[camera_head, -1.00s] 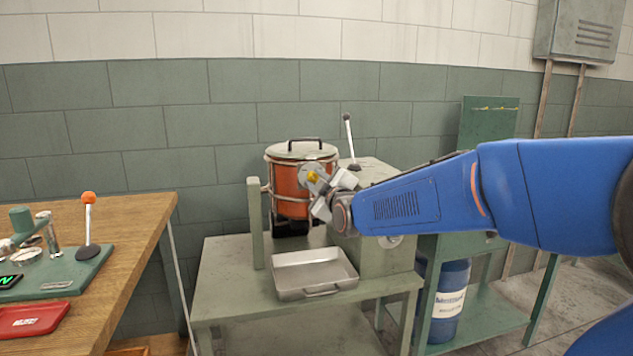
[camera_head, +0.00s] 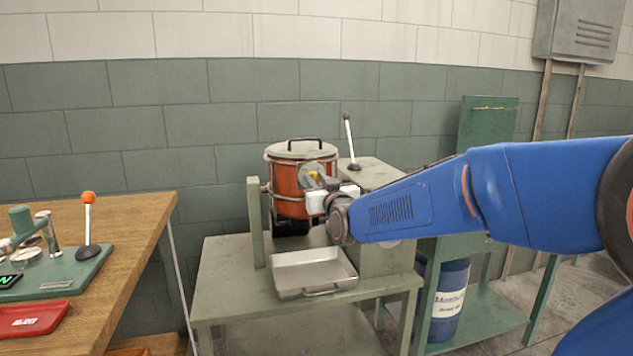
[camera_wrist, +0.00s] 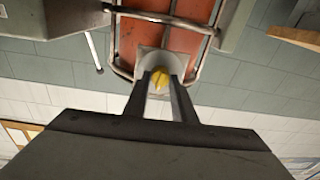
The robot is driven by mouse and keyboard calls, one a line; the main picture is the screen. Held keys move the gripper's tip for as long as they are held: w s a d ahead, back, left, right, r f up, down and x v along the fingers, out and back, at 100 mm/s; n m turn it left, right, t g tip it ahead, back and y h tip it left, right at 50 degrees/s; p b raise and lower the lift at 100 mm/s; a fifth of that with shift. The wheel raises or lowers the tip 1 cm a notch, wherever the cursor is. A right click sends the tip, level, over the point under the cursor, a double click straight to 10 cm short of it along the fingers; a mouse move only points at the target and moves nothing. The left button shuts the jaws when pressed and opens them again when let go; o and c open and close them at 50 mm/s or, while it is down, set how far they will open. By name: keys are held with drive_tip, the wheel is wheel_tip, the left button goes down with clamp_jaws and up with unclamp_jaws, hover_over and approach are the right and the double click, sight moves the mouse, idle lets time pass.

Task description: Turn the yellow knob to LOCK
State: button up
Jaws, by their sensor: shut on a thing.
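The yellow knob (camera_wrist: 159,79) sits on a round grey plate on the front of the orange-red drum (camera_head: 288,189). My gripper (camera_wrist: 160,88) is shut on the yellow knob, with one dark finger on each side of it in the wrist view. In the head view the knob (camera_head: 314,175) shows only as a small patch of yellow beside my gripper (camera_head: 320,188). I cannot read any LOCK marking, and the knob's exact angle is hard to tell.
A metal tray (camera_head: 313,285) lies on the green stand (camera_head: 232,287) below the drum. A wooden bench (camera_head: 130,247) is at the left.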

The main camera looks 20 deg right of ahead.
drive_tip(key=m, duration=0.3)
drive_tip(key=shift+m, duration=0.4)
drive_tip(key=shift+m+h, duration=0.3)
drive_tip(key=shift+m, duration=1.7)
drive_tip(key=o, duration=1.1)
drive_tip(key=shift+c, duration=0.2)
drive_tip(key=shift+s+f, duration=0.1)
drive_tip(key=shift+s, duration=0.05)
drive_tip(key=s+f, duration=0.1)
drive_tip(key=s, duration=1.6)
drive_tip(key=shift+f, duration=0.3)
